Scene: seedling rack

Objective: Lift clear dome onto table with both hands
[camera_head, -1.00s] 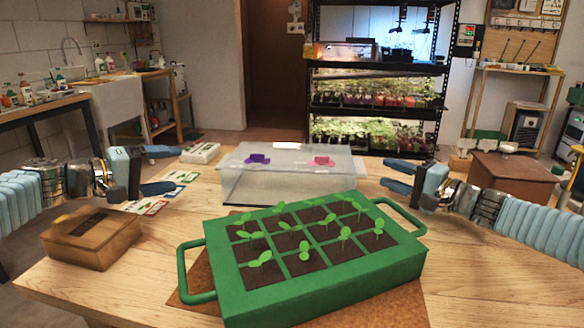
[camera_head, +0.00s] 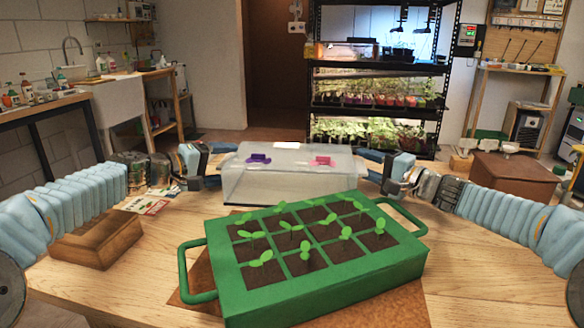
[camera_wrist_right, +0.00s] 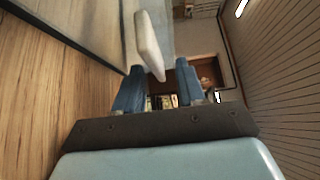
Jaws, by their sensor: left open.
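The clear dome (camera_head: 290,185) stands on the table behind the green seedling tray (camera_head: 320,285). It has a purple vent and a pink vent on top. My left gripper (camera_head: 222,160) is at the dome's left side, its jaws open; the fingers partly overlap the dome's edge there. My right gripper (camera_head: 368,165) is at the dome's right side. In the right wrist view its fingers (camera_wrist_right: 158,80) are apart, with a pale elongated piece (camera_wrist_right: 149,45) just beyond and between the tips, beside the dome's greyish wall (camera_wrist_right: 90,30). I cannot tell whether either gripper touches the dome.
The green tray with several seedlings sits on a brown mat (camera_head: 400,305) in front of the dome. A brown box (camera_head: 95,240) and seed packets (camera_head: 150,204) lie at the left. The wooden table (camera_head: 480,265) is clear at the right.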

